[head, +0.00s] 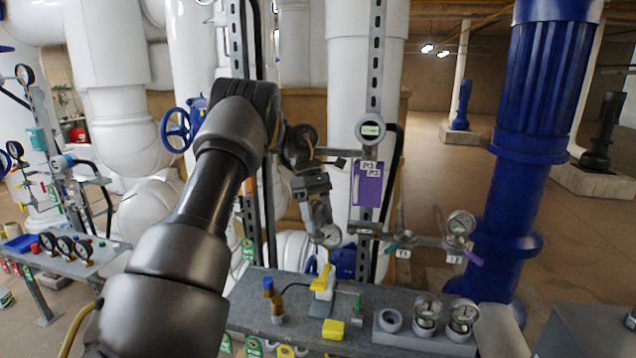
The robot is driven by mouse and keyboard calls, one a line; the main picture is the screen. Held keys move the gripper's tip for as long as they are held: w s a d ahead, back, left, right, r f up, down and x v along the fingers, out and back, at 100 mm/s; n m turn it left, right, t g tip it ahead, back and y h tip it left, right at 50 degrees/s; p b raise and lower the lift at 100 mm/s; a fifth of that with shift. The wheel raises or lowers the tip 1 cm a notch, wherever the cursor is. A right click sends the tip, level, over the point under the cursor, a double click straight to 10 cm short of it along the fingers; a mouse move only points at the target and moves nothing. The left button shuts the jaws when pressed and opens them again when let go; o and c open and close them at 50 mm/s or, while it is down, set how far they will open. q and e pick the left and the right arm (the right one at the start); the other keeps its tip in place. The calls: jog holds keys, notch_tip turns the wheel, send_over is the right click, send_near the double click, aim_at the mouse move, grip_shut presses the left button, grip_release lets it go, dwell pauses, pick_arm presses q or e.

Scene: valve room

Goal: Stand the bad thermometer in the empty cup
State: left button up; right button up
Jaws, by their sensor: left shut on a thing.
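My left gripper (317,198) reaches in from the left and points down above the back of the grey bench (255,300). It is shut on a round-dialled thermometer (328,235), whose dial hangs below the fingers; its stem is mostly hidden. A grey holder block (425,345) stands at the bench's right end. Its left cup (390,319) is empty. The other two cups hold dial thermometers, one in the middle (427,311) and one at the right (463,316). The held thermometer is up and left of the empty cup, apart from it. My right gripper is not in view.
A yellow-topped device (322,282), a yellow block (333,329) and a blue-capped bottle (272,300) stand on the bench left of the holder. Behind are pipes with a round gauge (370,129), a purple plate (367,185) and another dial (461,223).

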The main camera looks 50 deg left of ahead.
aim_at(322, 238)
pick_arm(q)
jog(key=f+m+g, duration=0.1)
jog(key=m, duration=0.1)
jog(key=d+f+m+g+y, duration=0.1)
jog(key=f+m, duration=0.1)
jog(key=m, duration=0.1)
jog(key=d+f+m+g, duration=0.1)
jog(key=m, duration=0.1)
jog(key=shift+s+d+f+m+y, duration=0.1)
jog(key=shift+s+f+m+y, duration=0.25)
jog(key=shift+s+m+y, duration=0.05)
jog(key=w+d+m+g+y+b, duration=0.1)
jog(key=w+d+m+y, duration=0.15)
jog(key=d+m, duration=0.6)
jog(key=w+d+m+y, duration=0.2)
jog(key=w+d+m, duration=0.2)
jog(key=d, duration=0.9)
jog(key=d+f+m+y+b, duration=0.1)
jog(key=d+f+m+b, duration=0.1)
jog(key=d+f+b, duration=0.6)
jog(key=shift+w+d+f+b, duration=0.2)
jog(key=shift+d+b, duration=0.15)
jog(key=shift+b, duration=0.2)
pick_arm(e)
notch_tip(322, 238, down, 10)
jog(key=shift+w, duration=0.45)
pick_arm(q)
jog(key=shift+d, duration=0.1)
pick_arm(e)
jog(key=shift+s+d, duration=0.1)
